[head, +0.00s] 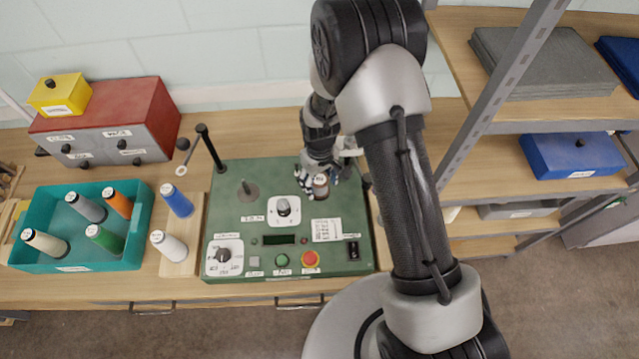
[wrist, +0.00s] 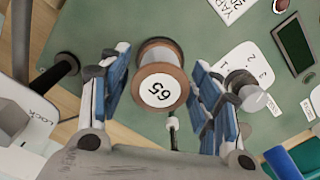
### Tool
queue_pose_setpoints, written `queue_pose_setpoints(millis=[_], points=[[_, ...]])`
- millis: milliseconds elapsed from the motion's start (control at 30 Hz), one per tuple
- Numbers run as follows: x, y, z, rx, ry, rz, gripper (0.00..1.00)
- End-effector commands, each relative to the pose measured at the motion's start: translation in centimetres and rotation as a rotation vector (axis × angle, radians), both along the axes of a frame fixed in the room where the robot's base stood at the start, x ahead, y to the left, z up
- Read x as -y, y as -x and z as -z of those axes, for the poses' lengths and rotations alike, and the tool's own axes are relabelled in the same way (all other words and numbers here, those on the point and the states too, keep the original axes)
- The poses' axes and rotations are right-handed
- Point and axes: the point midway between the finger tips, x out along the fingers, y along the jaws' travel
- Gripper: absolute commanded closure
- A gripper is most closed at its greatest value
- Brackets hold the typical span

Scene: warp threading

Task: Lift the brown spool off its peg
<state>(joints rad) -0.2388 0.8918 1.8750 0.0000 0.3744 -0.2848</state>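The brown spool (head: 321,185) stands at the right rear of the green machine panel (head: 225,170). In the wrist view the spool (wrist: 160,75) is seen nearly end-on, with a white cap marked 65 and a pale band behind it. My gripper (head: 319,180) is down at the spool. In the wrist view my gripper (wrist: 163,72) has one blue-padded finger on each side of the spool, with a narrow gap showing on both sides, so it looks open around it. The peg is hidden by the spool.
A bare peg on a dark disc (head: 248,190) and a knob (head: 284,206) are left of the spool. A black post (head: 209,147) rises at the panel's left. A teal tray (head: 141,244) with several spools lies farther left; a metal shelf upright (head: 510,85) stands right.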

Motion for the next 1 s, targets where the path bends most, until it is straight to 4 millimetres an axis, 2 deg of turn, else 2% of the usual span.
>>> queue_pose_setpoints(millis=[67, 433, 667, 1000], points=[[0.0, 0.0, 0.0, 0.000, 0.000, 0.000, 0.51], [0.0, 0.0, 0.0, 0.000, 0.000, 0.000, 0.75], [0.0, 0.0, -0.5, 0.000, 0.000, 0.000, 0.76], [0.0, 0.0, -3.0, 0.001, 0.000, 0.000, 0.76]])
